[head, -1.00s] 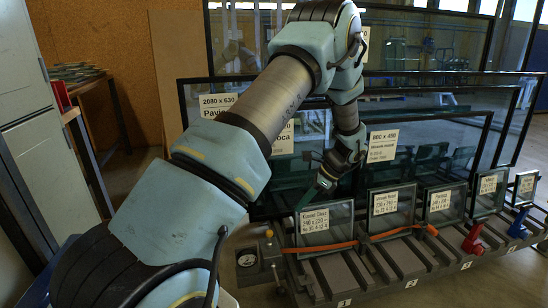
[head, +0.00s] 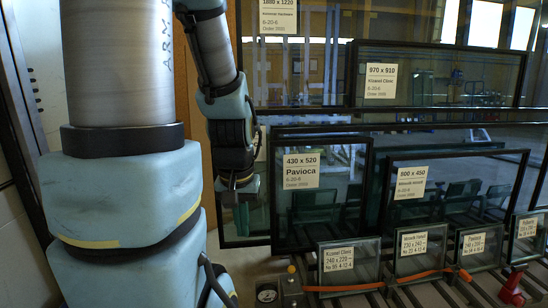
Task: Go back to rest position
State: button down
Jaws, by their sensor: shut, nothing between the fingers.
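My gripper (head: 240,196) hangs down at the end of my arm, left of the middle in the head view. It is shut and empty, and small and dark in the picture. It is in front of the left part of the framed glass panes. The Pavioca pane (head: 310,215), with a 430 x 520 label, stands just to its right. I cannot tell the exact distance between them. My large arm links fill the left side of the view and hide what is behind them.
A rack holds several upright dark-framed panes, including the 800 x 450 pane (head: 450,210) and a 970 x 910 pane (head: 440,95). Small labelled panes, such as the Kixaail Clear one (head: 350,280), stand in front.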

notch_tip(320, 180, up, 21)
jog(key=p, duration=2)
jog(key=shift+r, duration=0.2)
